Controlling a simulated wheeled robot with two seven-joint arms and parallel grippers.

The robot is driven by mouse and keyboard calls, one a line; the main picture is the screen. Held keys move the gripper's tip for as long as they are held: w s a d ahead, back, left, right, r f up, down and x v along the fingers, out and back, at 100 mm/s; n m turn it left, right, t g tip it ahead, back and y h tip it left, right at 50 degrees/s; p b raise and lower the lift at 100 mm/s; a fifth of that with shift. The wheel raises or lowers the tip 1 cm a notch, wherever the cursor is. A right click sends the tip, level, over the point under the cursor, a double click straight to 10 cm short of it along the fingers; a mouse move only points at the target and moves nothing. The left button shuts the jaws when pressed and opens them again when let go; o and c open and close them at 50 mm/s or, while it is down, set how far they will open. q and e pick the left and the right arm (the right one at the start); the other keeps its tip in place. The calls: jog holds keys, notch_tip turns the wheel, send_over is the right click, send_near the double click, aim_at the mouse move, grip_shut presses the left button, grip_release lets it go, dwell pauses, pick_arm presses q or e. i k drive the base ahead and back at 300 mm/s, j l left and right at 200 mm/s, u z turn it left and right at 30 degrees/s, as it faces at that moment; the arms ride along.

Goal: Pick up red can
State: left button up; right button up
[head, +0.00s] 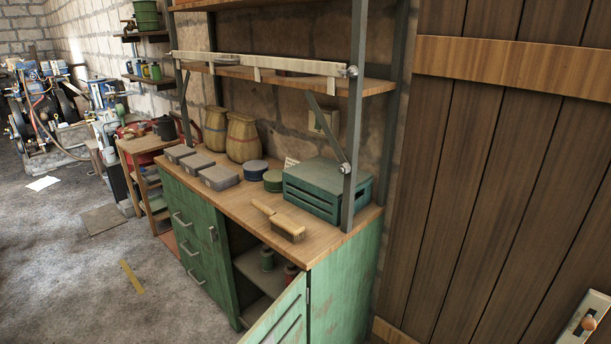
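A small red can (291,271) stands inside the open compartment of the green cabinet (345,285), in the head view. Its lower part is hidden behind the open cabinet door (278,322). Neither of my grippers shows in the head view.
The open door juts out at the front. On the wooden top (240,201) are a brush (287,228), a green crate (316,190), round tins, grey boxes and two woven jars. A wooden door (500,150) stands at the right. Floor (70,270) at left is mostly clear.

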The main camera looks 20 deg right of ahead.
aim_at(289, 275)
jog(key=i+j+z, duration=0.25)
jog(key=j, duration=0.3)
jog(key=i+j+z, duration=0.25)
jog(key=j, duration=0.35)
jog(key=j+z, duration=0.25)
jog(key=j, duration=0.4)
jog(key=i+j+z, duration=0.1)
jog(key=j+z, duration=0.2)
jog(key=j, duration=0.35)
jog(key=i+j+z, duration=0.3)
jog(key=i+j, duration=0.15)
jog(key=j, duration=0.15)
jog(key=i+j+z, duration=0.15)
jog(key=j, duration=0.2)
jog(key=i+j+z, duration=0.2)
jog(key=j, duration=0.15)
jog(key=i+j+z, duration=0.15)
jog(key=j, duration=0.2)
jog(key=i+j+z, duration=0.15)
jog(key=j, duration=0.25)
jog(key=i+j+z, duration=0.15)
jog(key=j, duration=0.25)
